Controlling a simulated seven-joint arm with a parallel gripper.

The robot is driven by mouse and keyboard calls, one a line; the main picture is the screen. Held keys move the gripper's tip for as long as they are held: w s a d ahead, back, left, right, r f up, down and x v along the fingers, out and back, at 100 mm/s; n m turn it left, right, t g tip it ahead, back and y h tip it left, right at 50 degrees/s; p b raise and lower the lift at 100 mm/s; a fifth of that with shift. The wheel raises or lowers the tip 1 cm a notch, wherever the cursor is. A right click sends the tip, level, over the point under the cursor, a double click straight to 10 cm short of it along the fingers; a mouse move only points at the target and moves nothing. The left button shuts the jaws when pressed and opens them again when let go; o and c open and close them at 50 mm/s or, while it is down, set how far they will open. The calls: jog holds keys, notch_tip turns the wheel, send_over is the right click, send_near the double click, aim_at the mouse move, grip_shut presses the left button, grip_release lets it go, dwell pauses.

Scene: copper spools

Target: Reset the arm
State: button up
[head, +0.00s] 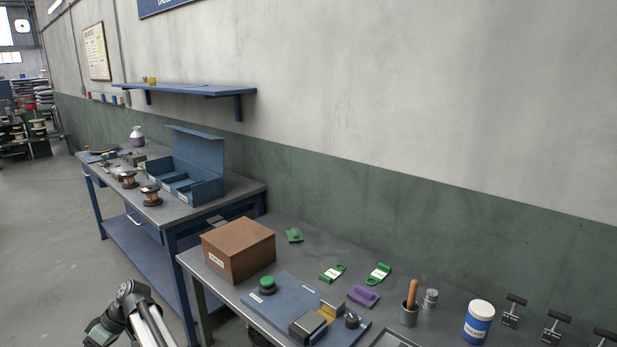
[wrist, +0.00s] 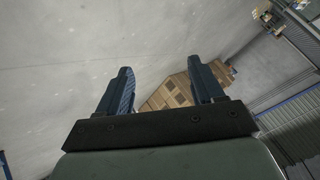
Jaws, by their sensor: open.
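My gripper (wrist: 160,82) shows in the wrist view with its two dark blue fingers apart and nothing between them. Beyond the fingers are grey floor and a stack of brown boxes (wrist: 172,94) in the distance. In the head view, part of my arm shows at the lower left, in front of the benches; the gripper's fingers cannot be made out there. Copper spools (head: 151,195) stand on the far blue bench, near its front edge, with another spool (head: 128,179) beside them. The gripper is away from both benches.
The far bench holds an open blue case (head: 205,170). The near bench (head: 330,255) holds a brown box (head: 238,249), a blue plate with a green button (head: 267,284), green tags (head: 378,273), a purple block (head: 363,296) and a white-blue tub (head: 478,322). Floor at left is clear.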

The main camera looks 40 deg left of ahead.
jog(key=s+d+f+g, duration=0.1)
jog(key=s+d+f, duration=0.3)
jog(key=s+f, duration=0.15)
jog(key=w+d+f+m+t, duration=0.1)
jog(key=w+d+f+m, duration=0.2)
jog(key=w+d+f, duration=0.65)
jog(key=w+d+f+m+t, duration=0.1)
jog(key=w+d+f+m, duration=0.2)
jog(key=w+d+f, duration=0.9)
jog(key=w+d+f+m+t, duration=0.1)
jog(key=w+d+f+m, duration=0.3)
jog(key=w+d, duration=0.45)
jog(key=w+d+f+m, duration=0.2)
jog(key=w+d+f, duration=0.4)
jog(key=d, duration=0.4)
jog(key=w+d+f+m+t, duration=0.1)
jog(key=w+d+f+m, duration=0.15)
jog(key=d, duration=1.15)
jog(key=w+d+f+m, duration=0.1)
jog(key=d+f+m, duration=0.25)
jog(key=d, duration=1.05)
jog(key=s+d+m, duration=0.4)
jog(key=s+d, duration=0.1)
jog(key=d, duration=0.7)
jog(key=s+d+r+m+h, duration=0.1)
jog(key=s+d+m, duration=0.2)
jog(key=d, duration=0.9)
jog(key=shift+s+m+g, duration=0.3)
jog(key=shift+s+m, duration=0.1)
jog(key=shift+s, duration=0.8)
